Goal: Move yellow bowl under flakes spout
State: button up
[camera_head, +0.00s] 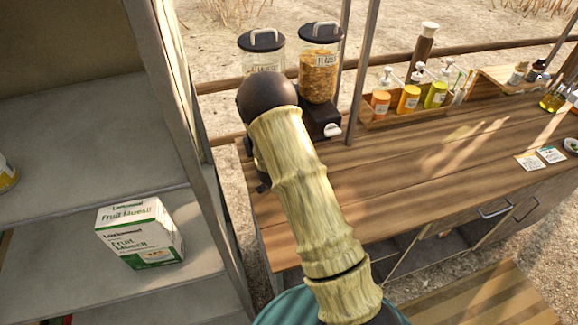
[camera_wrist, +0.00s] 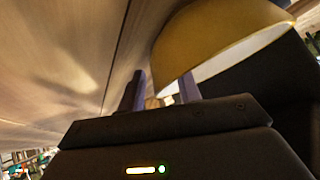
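The yellow bowl (camera_wrist: 215,38), white inside, is close to my gripper (camera_wrist: 162,92) in the wrist view. Its rim edge lies by the fingers, which stand apart with a gap between them; one finger overlaps the white inside. The bowl is hidden in the head view, and so are my fingertips, behind my bamboo-textured arm. The flakes dispenser (camera_head: 318,78) stands at the counter's back left, with a dark base and a white knob (camera_head: 332,130). Its spout is not clearly visible. I cannot tell whether the bowl is under it.
A second clear dispenser (camera_head: 262,55) stands left of the flakes one, partly behind my arm. A wooden tray (camera_head: 372,121) holds several pump bottles. The wooden counter (camera_head: 440,160) is clear in the middle. A metal post (camera_head: 362,75) rises nearby. A muesli box (camera_head: 140,233) sits on the left shelf.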

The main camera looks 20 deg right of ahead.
jog(key=shift+w+d+f, duration=0.1)
jog(key=shift+w+f, duration=0.1)
jog(key=shift+f, duration=0.05)
grip_shut()
jog(key=shift+d+f+b, duration=0.1)
jog(key=shift+d+b, duration=0.2)
jog(key=shift+d, duration=0.3)
jog(key=shift+s+d+b, duration=0.15)
jog(key=shift+d+b, duration=0.2)
jog(key=shift+d, duration=1.15)
jog(key=shift+d+b, duration=0.45)
jog(key=shift+d, duration=0.1)
jog(key=shift+d+b, duration=2.05)
jog(key=shift+d, duration=3.9)
